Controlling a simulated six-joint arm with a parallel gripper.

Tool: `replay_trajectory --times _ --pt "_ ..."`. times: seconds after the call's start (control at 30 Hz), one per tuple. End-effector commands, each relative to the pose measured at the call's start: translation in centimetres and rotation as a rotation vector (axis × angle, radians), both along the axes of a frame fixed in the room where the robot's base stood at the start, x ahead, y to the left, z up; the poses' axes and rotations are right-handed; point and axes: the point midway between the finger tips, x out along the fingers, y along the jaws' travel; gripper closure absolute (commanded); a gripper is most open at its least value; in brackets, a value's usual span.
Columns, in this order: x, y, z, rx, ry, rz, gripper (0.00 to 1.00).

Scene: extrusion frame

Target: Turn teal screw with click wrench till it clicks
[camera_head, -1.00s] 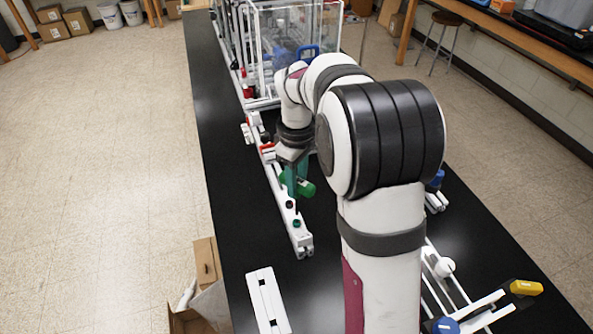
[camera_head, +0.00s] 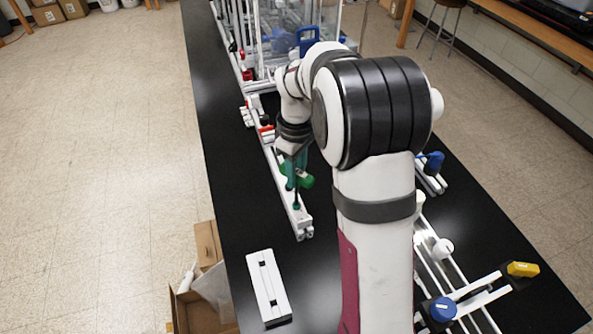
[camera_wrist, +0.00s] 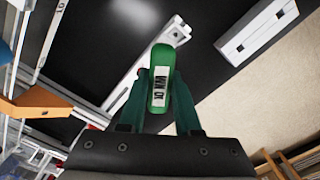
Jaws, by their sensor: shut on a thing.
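My gripper (camera_head: 291,160) is shut on the green click wrench (camera_head: 307,180), above the near end of a white extrusion rail (camera_head: 303,221). In the wrist view, the two teal fingers of my gripper (camera_wrist: 161,72) close on the sides of the wrench's green labelled handle (camera_wrist: 162,42). In the head view, the wrench's dark shaft points down to the teal screw (camera_head: 296,207) on the rail. The tip appears to be at the screw, but whether it is seated cannot be told. The screw is hidden in the wrist view.
A separate white block with dark slots (camera_head: 268,288) lies near the front edge. Clear-walled frames with a blue handle (camera_head: 310,40) stand at the back. More rails with a yellow knob (camera_head: 523,269) and a blue knob (camera_head: 443,309) lie right. Black table is bare between.

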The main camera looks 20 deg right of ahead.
Motion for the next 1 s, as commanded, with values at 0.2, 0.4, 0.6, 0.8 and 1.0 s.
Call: replay_trajectory --times 0.2,0.4,0.6,0.8,1.0 --pt "0.0 0.0 -0.1 0.0 0.0 0.0 1.0" --pt "0.0 0.0 -0.4 0.001 0.001 -0.001 1.0" --pt "0.0 0.0 -0.6 0.001 0.001 0.0 1.0" --pt "0.0 0.0 -0.9 0.0 0.0 0.0 1.0" --pt "0.0 0.0 -1.1 0.0 0.0 0.0 1.0"
